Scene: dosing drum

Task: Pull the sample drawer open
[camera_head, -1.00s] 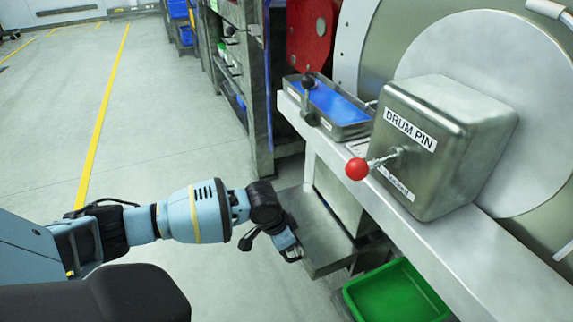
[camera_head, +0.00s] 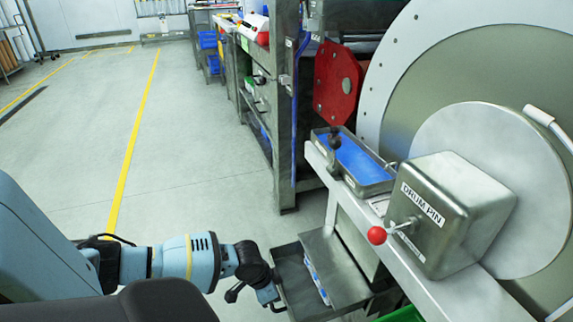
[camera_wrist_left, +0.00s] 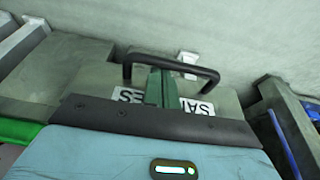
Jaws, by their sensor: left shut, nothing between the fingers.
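The sample drawer (camera_head: 290,262) is a grey metal box below the counter. In the head view it stands out to the left from under a flat grey cover (camera_head: 338,268), and part of its inside shows. A white and blue item (camera_head: 316,278) lies in it. My left gripper (camera_head: 268,296) is at the drawer's outer front. In the left wrist view the shut fingers (camera_wrist_left: 160,86) reach into the loop of the dark handle (camera_wrist_left: 175,63), with nothing between them. Whether they touch the bar I cannot tell. A partly hidden label (camera_wrist_left: 198,106) is on the drawer front. My right gripper is not in view.
A green bin (camera_head: 402,314) is at the lower edge. The floor to the left is clear.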

